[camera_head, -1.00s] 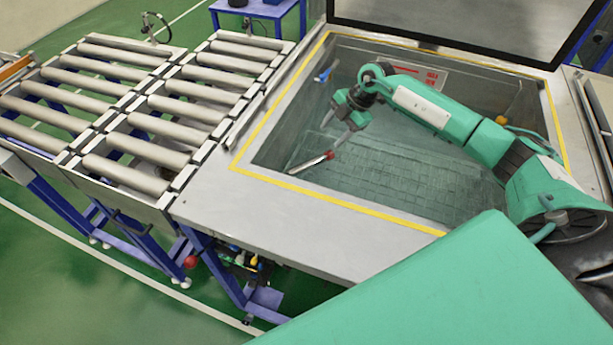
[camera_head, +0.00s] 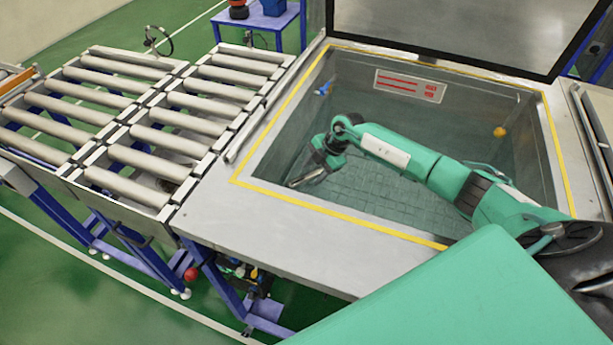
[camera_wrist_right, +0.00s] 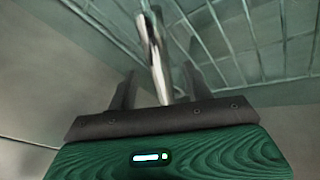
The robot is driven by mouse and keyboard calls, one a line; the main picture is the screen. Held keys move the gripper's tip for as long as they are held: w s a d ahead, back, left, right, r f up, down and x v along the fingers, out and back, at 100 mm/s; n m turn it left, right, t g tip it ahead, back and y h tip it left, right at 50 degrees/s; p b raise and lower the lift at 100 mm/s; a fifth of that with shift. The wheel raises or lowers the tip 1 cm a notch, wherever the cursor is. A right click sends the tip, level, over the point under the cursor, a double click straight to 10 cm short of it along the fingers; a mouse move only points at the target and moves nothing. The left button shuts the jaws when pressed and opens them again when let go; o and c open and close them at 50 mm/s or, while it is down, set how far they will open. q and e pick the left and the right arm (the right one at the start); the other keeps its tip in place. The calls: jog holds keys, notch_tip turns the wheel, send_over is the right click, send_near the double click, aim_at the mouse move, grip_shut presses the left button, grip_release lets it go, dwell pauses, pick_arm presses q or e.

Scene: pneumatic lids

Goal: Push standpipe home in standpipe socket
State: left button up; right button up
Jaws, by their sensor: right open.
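The standpipe is a shiny metal tube (camera_head: 306,179) near the left front corner of the tank floor, leaning in the head view. It also shows in the right wrist view (camera_wrist_right: 154,55), running between my fingers. My right gripper (camera_wrist_right: 158,78) is open, with one finger on each side of the pipe. In the head view this gripper (camera_head: 324,160) is down inside the tank at the pipe's upper end, which it hides. The socket at the pipe's foot is not clear, so I cannot tell how deep the pipe sits. My left gripper is not in view.
The tank (camera_head: 345,210) has a yellow-lined rim and a raised lid (camera_head: 450,30) behind. A blue fitting (camera_head: 324,88) and a yellow ball (camera_head: 500,132) are on its walls. A roller conveyor (camera_head: 150,125) stands on the left. The tank floor's middle is largely clear.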

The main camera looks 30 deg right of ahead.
aim_at(309, 175)
jog(key=shift+x, duration=1.5)
grip_shut()
jog(key=shift+r, duration=0.1)
jog(key=shift+r, duration=0.1)
